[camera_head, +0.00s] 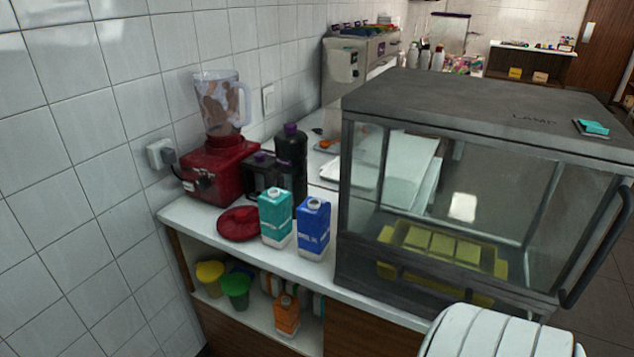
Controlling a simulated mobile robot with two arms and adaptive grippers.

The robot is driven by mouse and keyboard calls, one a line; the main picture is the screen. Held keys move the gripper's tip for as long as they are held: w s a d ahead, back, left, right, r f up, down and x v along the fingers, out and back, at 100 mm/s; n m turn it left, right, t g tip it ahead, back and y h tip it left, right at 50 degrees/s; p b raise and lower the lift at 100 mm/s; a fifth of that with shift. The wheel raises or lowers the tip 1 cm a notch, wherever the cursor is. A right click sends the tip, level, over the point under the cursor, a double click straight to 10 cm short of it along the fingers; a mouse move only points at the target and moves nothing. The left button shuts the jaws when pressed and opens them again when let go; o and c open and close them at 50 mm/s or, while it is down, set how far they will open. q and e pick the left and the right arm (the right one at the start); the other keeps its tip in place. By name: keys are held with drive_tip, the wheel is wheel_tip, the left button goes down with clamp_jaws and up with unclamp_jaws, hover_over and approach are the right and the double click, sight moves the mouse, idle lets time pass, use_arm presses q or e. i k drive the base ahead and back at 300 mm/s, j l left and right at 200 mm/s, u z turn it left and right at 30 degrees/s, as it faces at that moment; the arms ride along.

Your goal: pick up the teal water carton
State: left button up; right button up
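The teal water carton (275,219) stands upright on the white counter (325,275), near its front edge. It has a white cap on top and a white lower part. A blue carton (313,229) of similar shape stands close beside it on the right. I cannot tell whether the two touch. Neither of my grippers is in view.
A red lid (238,223) lies left of the teal carton. A red blender (214,170), a black coffee maker (262,176) and a black bottle (291,160) stand behind. A glass display case (460,190) stands right. A shelf below holds several cups and cartons.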

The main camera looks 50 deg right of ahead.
sight(275, 205)
drive_tip(key=z, duration=1.3)
